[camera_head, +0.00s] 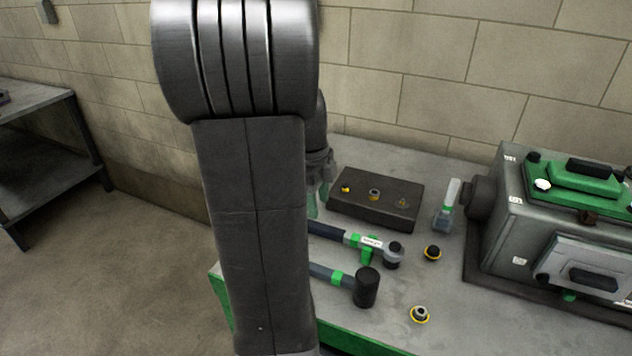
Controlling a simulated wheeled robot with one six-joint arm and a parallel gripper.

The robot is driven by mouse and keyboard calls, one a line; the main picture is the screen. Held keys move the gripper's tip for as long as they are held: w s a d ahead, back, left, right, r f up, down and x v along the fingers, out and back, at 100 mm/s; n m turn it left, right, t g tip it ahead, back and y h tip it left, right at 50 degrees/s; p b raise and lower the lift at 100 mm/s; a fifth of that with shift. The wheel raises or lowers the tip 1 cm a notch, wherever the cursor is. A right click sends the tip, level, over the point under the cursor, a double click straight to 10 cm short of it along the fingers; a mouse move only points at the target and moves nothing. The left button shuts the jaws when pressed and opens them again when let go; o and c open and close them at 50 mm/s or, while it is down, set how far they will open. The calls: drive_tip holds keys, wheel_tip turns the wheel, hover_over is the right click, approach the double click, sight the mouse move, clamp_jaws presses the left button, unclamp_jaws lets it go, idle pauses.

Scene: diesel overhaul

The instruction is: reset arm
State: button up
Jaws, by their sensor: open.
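My arm rises through the left-middle of the view and covers part of the workbench (440,180). My gripper (313,203) shows only in part behind the arm, pointing down near the left end of a dark block (345,208). Its greenish fingertips are partly hidden, and I see nothing held between them. The dark block carries several small fittings, some of them yellow.
Two hammer-like tools (393,255) (366,287) lie in front of the block. A grey engine (520,235) with green top fills the right. A side table (45,112) stands left, with open floor between.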

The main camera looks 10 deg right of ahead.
sight(322, 226)
drive_tip(key=r, duration=0.5)
drive_tip(key=shift+w+a, duration=0.15)
drive_tip(key=shift+a, duration=0.1)
drive_tip(key=shift+f, duration=0.1)
drive_tip(key=f, duration=0.4)
drive_tip(key=d+f, duration=0.1)
drive_tip(key=f, duration=0.8)
drive_tip(key=shift+s+d, duration=0.2)
drive_tip(key=shift+s, duration=0.2)
drive_tip(key=shift+r+p, duration=0.35)
drive_tip(key=shift+p, duration=0.1)
drive_tip(key=shift+f, duration=0.1)
